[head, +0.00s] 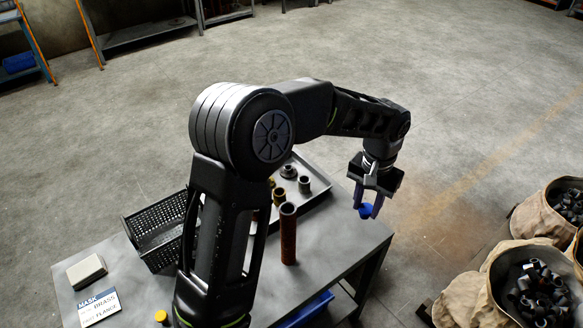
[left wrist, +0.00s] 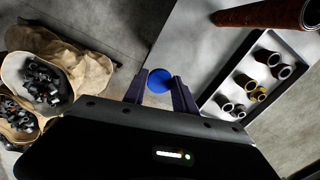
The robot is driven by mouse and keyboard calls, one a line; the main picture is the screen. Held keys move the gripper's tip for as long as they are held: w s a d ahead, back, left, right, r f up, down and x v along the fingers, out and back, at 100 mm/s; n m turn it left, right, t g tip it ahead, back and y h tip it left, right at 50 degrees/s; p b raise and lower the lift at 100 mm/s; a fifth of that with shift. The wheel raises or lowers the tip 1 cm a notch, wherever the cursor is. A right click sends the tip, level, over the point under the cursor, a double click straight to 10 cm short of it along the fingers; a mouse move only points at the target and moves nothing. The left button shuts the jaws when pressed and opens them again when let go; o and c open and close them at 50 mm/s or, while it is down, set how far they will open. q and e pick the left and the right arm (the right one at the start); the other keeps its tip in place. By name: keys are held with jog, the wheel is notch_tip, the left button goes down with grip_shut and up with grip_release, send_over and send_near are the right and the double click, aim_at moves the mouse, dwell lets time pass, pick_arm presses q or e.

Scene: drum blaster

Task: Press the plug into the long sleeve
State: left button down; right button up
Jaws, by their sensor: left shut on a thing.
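The long sleeve (head: 288,235) is a tall brown tube standing upright on the table, its open top facing up. It also shows at the top right of the left wrist view (left wrist: 262,14). My left gripper (head: 367,208) points down and is shut on a blue plug (head: 366,212). The plug's round blue face shows between the fingers in the left wrist view (left wrist: 160,81). The gripper and plug are to the right of the sleeve, apart from it, out by the table's right edge. My right gripper is not in view.
A grey tray (left wrist: 226,92) with several short fittings lies behind the sleeve. A black basket (head: 150,228), a pale block (head: 87,271), a sign card (head: 99,306) and a yellow piece (head: 161,316) are at the left. Sacks of dark fittings (head: 480,285) stand right of the table.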

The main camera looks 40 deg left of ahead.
pick_arm(q)
jog(key=shift+a+r, duration=0.1)
jog(key=shift+a, duration=0.05)
jog(key=s+a+r+n+p, duration=0.9)
jog(key=s+a+r+n, duration=0.2)
jog(key=n, duration=0.7)
jog(key=shift+s+a+r+n, duration=0.3)
jog(key=shift+s+a, duration=0.65)
jog(key=shift+a, duration=0.2)
jog(key=shift+f, duration=0.1)
jog(key=shift+f+b, duration=2.15)
jog(key=shift+f, duration=0.55)
jog(key=shift+d+p, duration=0.1)
jog(key=shift+p, duration=0.2)
